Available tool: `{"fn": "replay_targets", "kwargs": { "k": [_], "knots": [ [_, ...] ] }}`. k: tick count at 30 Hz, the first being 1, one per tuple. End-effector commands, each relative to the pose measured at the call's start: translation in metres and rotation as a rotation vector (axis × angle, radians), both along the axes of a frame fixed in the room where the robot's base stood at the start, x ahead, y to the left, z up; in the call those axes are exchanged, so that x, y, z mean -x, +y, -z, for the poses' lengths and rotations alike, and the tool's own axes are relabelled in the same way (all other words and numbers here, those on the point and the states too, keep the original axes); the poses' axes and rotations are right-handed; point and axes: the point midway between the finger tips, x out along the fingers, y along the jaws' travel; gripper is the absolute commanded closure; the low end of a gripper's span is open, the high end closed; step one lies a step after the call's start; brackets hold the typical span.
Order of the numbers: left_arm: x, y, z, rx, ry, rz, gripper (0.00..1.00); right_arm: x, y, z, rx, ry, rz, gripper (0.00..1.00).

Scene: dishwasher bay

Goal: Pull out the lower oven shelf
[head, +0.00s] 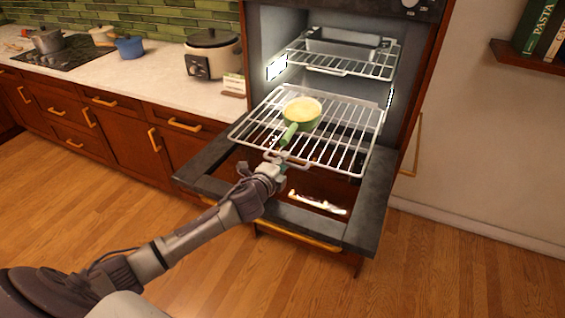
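The lower oven shelf (335,145), a wire rack, sticks well out of the oven above the open door (358,225). A green pan (301,112) with a pale yellow inside stands on it, its green handle (289,134) pointing toward me. My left gripper (281,163) is at the middle of the shelf's front edge, by a small wire loop there. It is too small to tell whether its fingers are closed on the loop. My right gripper is out of view.
The upper oven shelf (362,67) holds a dark rectangular pan (343,42). A slow cooker (212,52), a blue pot (129,47) and a hob (68,54) are on the counter at left. The wood floor before the oven is clear.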

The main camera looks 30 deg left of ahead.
Motion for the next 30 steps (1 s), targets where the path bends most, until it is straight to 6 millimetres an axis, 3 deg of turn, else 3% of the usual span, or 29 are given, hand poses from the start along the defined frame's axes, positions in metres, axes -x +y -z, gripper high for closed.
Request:
{"fn": "replay_targets", "kwargs": {
  "k": [9,13,24,30],
  "knots": [
    [0.001,0.0,0.0,0.0,0.0,0.0,0.64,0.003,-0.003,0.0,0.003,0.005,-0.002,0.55],
    [0.011,0.0,-0.001,-0.001,0.001,0.0,0.64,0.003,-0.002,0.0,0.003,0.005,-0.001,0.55],
    [0.084,-0.005,-0.016,-0.001,0.003,0.001,0.64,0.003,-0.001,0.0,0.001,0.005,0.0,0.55],
    [0.11,-0.006,-0.022,0.0,0.002,0.0,0.64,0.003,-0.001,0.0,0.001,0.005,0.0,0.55]
  ]
}}
